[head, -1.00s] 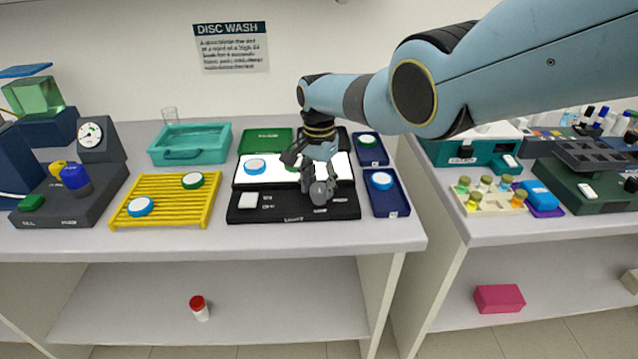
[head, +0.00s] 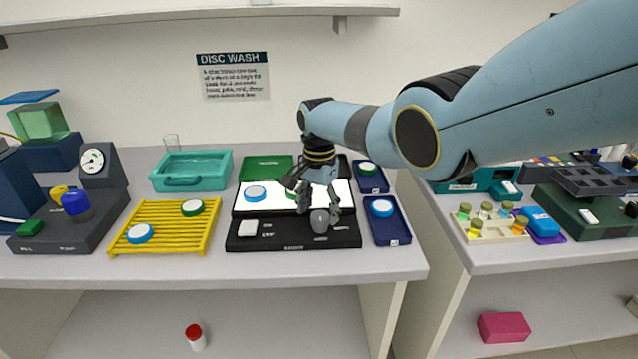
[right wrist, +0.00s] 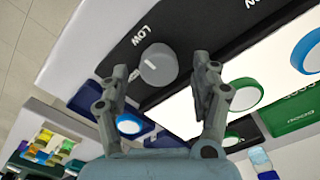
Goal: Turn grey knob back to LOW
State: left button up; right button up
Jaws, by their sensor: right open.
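The grey knob (head: 319,221) sits on the black front panel (head: 255,240) of a lit white box. In the right wrist view the knob (right wrist: 158,65) shows a short white mark towards its left side. The LOW label (right wrist: 140,36) lies up and left of it, and a smaller white label is just left of the knob. My right gripper (head: 318,203) is open just above and behind the knob. In the right wrist view its fingers (right wrist: 163,75) stand apart on either side of the knob, with gaps. My left gripper is out of view.
Discs lie on the lit plate (head: 270,208), the yellow rack (head: 165,237) and blue trays (head: 391,228). A green mat (head: 266,168) and teal tub (head: 190,172) stand behind. A gap separates the two benches.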

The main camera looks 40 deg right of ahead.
aim_at(319, 215)
notch_tip(319, 215, up, 11)
dwell(0.3)
jog(key=shift+s+f, duration=0.1)
dwell(0.4)
